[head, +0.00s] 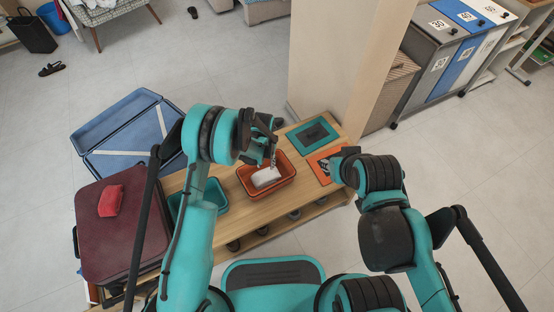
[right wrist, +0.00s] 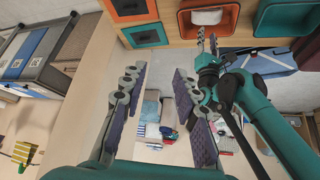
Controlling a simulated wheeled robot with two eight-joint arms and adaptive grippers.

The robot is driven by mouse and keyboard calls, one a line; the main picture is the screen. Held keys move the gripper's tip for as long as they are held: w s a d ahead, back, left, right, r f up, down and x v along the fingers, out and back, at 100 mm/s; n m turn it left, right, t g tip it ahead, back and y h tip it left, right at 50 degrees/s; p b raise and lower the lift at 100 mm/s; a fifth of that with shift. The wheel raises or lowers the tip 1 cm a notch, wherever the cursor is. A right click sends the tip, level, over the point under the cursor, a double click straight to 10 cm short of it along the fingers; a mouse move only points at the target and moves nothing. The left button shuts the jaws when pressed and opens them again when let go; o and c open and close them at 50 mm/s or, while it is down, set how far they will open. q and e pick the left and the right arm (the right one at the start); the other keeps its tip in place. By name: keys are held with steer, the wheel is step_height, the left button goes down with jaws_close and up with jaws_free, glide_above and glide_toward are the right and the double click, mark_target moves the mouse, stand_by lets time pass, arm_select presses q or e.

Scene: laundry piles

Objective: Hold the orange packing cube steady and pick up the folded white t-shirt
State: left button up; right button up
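The orange packing cube (head: 284,188) stands open on the wooden bench. The folded white t-shirt (head: 266,177) lies inside it; both also show at the top of the right wrist view, the cube (right wrist: 233,18) and the t-shirt (right wrist: 207,17). My left gripper (head: 268,160) is over the cube's far side, its fingers apart, close to the t-shirt. I cannot tell whether they touch the cube. My right gripper (right wrist: 158,105) is open and empty, its fingers wide apart. In the head view it is at the bench's right end, beside the orange lid (head: 318,163).
A teal packing cube (head: 213,196) stands left of the orange one. A teal lid (head: 313,132) lies at the bench's far right. A maroon suitcase (head: 126,225) with a red pouch (head: 110,201) and an open blue suitcase (head: 135,135) are at the left. A pillar (head: 335,60) rises behind the bench.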

steer(key=w+a+f+n+g, duration=0.2)
steer(key=w, duration=0.8)
steer(key=n+g, duration=0.3)
steer(key=g, duration=0.2)
glide_above(292, 172)
steer(key=shift+y, duration=0.3)
steer(key=f, duration=3.3)
steer(key=shift+w+d+f, duration=0.3)
steer(key=f, duration=0.8)
steer(key=shift+s+a+f, duration=0.15)
steer(key=shift+a+f, duration=0.05)
steer(key=shift+c, duration=0.4)
